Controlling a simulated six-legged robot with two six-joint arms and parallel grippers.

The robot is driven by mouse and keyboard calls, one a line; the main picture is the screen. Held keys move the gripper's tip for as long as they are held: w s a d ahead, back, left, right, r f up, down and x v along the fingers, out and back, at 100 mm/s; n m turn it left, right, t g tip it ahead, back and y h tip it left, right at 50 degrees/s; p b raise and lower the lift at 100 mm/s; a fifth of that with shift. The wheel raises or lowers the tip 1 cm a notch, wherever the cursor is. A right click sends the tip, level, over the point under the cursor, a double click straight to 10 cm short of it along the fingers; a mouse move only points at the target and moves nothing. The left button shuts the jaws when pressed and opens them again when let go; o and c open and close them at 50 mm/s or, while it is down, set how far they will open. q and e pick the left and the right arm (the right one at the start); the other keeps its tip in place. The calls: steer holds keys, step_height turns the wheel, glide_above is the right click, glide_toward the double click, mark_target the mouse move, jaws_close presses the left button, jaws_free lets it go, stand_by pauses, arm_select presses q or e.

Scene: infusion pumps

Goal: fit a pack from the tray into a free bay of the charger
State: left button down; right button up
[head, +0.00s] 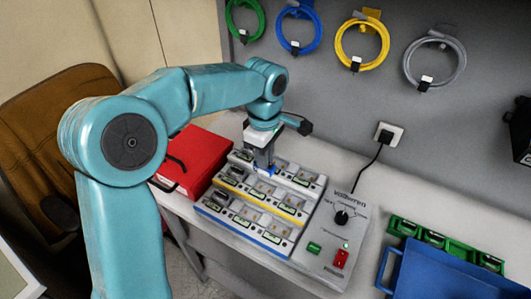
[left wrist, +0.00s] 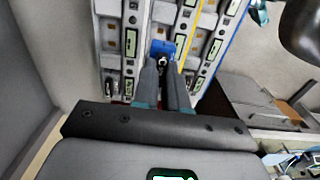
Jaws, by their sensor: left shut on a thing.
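In the left wrist view, my left gripper (left wrist: 166,75) is shut on a small blue piece (left wrist: 162,48), which looks like the top of a pack. The rest of that pack is hidden, and I cannot tell how deep it sits in a bay. The charger has several bays in three rows, edged white, yellow and blue. A green tray (head: 455,248) with several dark and silver packs (head: 434,238) stands at the right. My right gripper is not in view.
A red case (head: 196,160) stands left of the charger. A blue bin (head: 435,275) lies in front of the green tray. A black cable runs down from a wall socket (head: 388,133). Coiled cables hang on the wall. The bench between charger and tray is clear.

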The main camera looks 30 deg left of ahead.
arm_select(q)
steer(key=shift+a+f+b, duration=0.1)
steer(key=shift+f+b, duration=0.4)
steer(key=shift+f, duration=0.4)
steer(key=shift+w+f+b, duration=0.1)
steer(key=shift+f+b, duration=0.45)
steer(key=shift+f, duration=0.15)
steer(key=shift+f+b, duration=0.75)
steer(key=shift+f, duration=0.15)
steer(key=shift+f+b, duration=0.9)
steer(key=shift+f, duration=0.35)
steer(key=shift+f, duration=0.25)
steer(key=c, duration=1.1)
jaws_free()
steer(key=shift+r, duration=0.1)
